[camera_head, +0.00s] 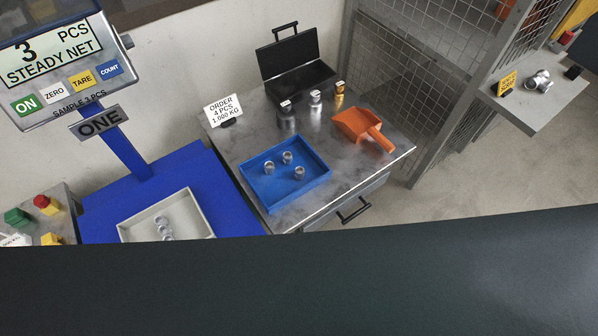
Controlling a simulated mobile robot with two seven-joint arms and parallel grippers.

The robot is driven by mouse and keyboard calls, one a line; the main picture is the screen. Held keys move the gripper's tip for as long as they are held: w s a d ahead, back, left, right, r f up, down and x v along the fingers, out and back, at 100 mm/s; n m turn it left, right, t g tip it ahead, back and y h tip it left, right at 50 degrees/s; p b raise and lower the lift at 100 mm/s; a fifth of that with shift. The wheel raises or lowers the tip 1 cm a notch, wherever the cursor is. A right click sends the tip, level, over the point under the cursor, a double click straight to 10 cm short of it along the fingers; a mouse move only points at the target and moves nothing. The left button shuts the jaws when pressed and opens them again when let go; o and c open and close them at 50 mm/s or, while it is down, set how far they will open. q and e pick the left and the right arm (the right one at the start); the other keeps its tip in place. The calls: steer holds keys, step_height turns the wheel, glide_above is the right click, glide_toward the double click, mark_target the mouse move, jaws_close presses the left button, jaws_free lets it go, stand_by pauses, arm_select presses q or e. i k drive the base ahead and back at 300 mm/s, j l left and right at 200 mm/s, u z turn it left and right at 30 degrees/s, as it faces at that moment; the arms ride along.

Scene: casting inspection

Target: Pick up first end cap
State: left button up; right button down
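Three small grey metal caps stand apart in a blue tray (280,194) on the metal table: a left one (270,168), a back one (287,157) and a right front one (299,173). More small metal pieces (163,226) lie close together in a pale grey tray (196,208) on the blue scale, partly cut off by the dark surface below. Which piece is the first end cap I cannot tell. Neither of my grippers is in view.
The scale display (50,50) reads 3 PCS, STEADY NET. An orange scoop (360,128), small weights (315,98), an open black case (295,66) and an order card (225,109) are on the table. A mesh fence (400,90) stands right. A dark surface (300,285) fills the bottom.

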mark_target(299, 171)
steer(key=i+z, duration=0.15)
steer(key=z, duration=0.2)
steer(key=i+j+z, duration=0.1)
steer(key=z, duration=0.25)
steer(key=i, duration=0.1)
